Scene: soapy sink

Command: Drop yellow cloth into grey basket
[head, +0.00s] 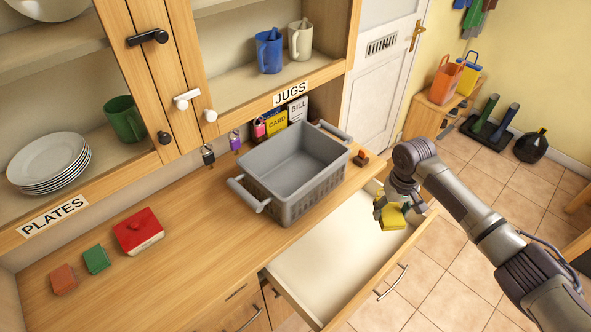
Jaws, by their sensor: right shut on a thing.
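The yellow cloth (392,217) is held in my right gripper (390,207), which is shut on it. The gripper holds it above the right part of the open drawer, to the right of the basket. The grey basket (324,189) stands on the wooden counter below the jugs shelf, with a bar handle at each end. The part of its inside that shows looks empty. My left gripper is not in view.
The open drawer (318,272) juts out below the counter's front edge. A red-lidded box (138,230), a green block (96,259) and an orange block (63,279) lie on the counter at left.

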